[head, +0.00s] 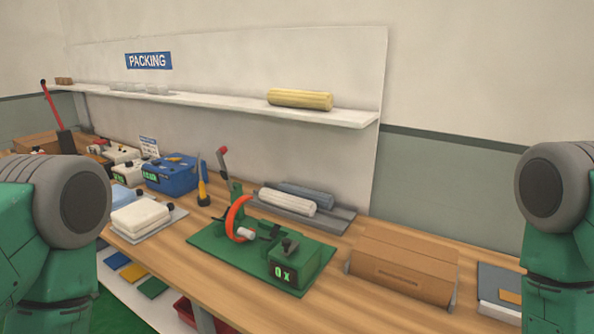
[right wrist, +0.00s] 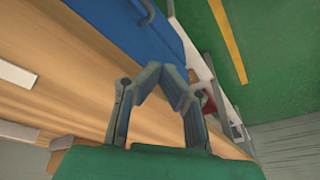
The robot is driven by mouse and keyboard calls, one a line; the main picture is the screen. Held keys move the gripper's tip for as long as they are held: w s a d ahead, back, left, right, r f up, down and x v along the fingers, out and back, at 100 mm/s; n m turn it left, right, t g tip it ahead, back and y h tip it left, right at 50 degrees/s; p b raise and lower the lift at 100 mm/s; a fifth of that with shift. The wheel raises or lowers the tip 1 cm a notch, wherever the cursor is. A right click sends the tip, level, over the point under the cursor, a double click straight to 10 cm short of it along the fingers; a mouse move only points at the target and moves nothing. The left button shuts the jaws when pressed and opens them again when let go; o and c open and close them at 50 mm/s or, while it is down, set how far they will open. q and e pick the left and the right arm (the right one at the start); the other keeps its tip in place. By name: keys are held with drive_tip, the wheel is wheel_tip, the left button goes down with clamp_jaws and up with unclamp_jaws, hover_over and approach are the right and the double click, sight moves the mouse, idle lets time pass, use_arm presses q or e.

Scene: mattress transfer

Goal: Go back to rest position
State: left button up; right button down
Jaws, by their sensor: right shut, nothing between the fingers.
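My right gripper (right wrist: 171,84) shows in the right wrist view, its fingers angled in towards each other with nothing between them. Behind it are a wooden bench top and a blue surface. My left gripper is outside both views. Parts of my two green and grey arms stand at the left and right edges of the head view. A white folded mattress (head: 140,216) lies on a grey plate at the bench's left. A white roll (head: 287,201) lies on a grey tray (head: 337,223) beside a blue-grey roll (head: 308,194).
A green machine (head: 212,252) with an orange ring stands mid-bench. A cardboard box (head: 404,264) sits to its right. A blue device (head: 170,173) stands farther left. A wall shelf (head: 220,104) holds a yellow roll (head: 300,98). Bare bench (head: 330,300) shows along the front.

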drive_tip(key=s+m+g+h, duration=0.1)
drive_tip(key=s+m+g, duration=0.15)
drive_tip(key=s, duration=1.05)
use_arm(q)
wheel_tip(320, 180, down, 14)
drive_tip(key=b, duration=1.3)
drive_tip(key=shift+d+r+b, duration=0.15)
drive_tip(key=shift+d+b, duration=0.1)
drive_tip(key=shift+b, duration=0.15)
use_arm(e)
drive_tip(key=w+a+f+n, duration=0.1)
drive_tip(key=w+f, duration=0.2)
drive_tip(key=f, duration=1)
drive_tip(key=shift+a+f, duration=0.25)
drive_tip(key=shift+a, duration=0.05)
